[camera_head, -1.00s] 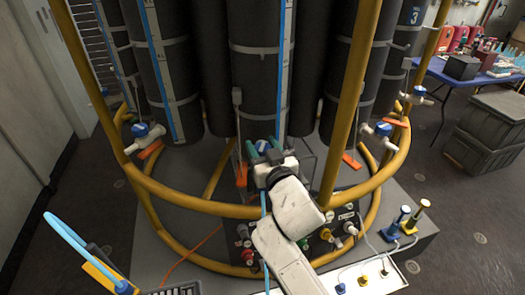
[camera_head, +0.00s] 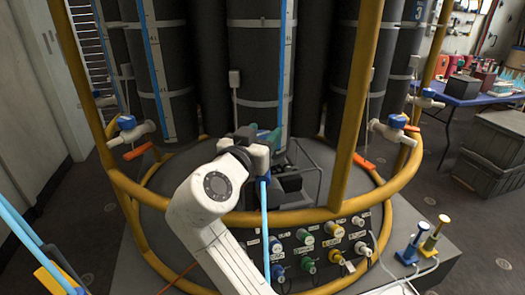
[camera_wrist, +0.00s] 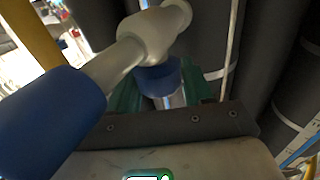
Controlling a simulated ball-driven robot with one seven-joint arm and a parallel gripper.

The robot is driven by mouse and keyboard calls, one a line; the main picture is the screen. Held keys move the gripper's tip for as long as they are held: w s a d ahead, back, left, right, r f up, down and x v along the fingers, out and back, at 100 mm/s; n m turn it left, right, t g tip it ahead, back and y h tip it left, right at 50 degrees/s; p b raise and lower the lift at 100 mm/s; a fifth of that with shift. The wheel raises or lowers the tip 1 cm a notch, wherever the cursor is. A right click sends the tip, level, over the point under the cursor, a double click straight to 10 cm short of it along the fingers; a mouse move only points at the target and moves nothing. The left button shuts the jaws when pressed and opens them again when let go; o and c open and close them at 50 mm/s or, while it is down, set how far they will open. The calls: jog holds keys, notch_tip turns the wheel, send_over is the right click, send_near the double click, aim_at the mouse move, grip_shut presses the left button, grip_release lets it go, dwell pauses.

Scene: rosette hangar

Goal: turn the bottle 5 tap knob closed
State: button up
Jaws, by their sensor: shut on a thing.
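The tap of the middle black bottle (camera_head: 262,75) is mostly hidden behind my gripper (camera_head: 262,142) in the head view. The bottle's number does not show. In the wrist view, a blue knob (camera_wrist: 160,77) sits between the green fingers of my gripper (camera_wrist: 160,92), which is shut on it. A white tap body (camera_wrist: 150,35) runs past the knob to a larger blue cylinder (camera_wrist: 50,115) at left. The knob's turn angle cannot be read clearly.
A yellow tubular frame (camera_head: 350,120) rings the bottles, with one rail below my wrist. Side taps (camera_head: 133,133) and (camera_head: 393,128) stand left and right. A connector panel (camera_head: 320,245) lies low in front. A blue hose (camera_head: 265,225) hangs below my gripper.

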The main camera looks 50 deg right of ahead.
jog(key=m+g+b, duration=0.1)
jog(key=g, duration=0.1)
jog(key=m+g+b, duration=0.2)
jog(key=g, duration=0.1)
jog(key=shift+w+f+m+g+h, duration=0.1)
jog(key=shift+f+m+g+h, duration=0.1)
jog(key=shift+m+g+h, duration=0.15)
jog(key=shift+r+m+g+b, duration=0.15)
jog(key=shift+m+g+b, duration=1)
jog(key=shift+g, duration=0.9)
jog(key=shift+m, duration=0.3)
jog(key=o, duration=1)
jog(key=shift+c, duration=0.2)
jog(key=v, duration=1)
jog(key=shift+w+a+r, duration=0.2)
jog(key=shift+w+a, duration=0.05)
jog(key=shift+a, duration=0.1)
jog(key=shift+s, duration=0.1)
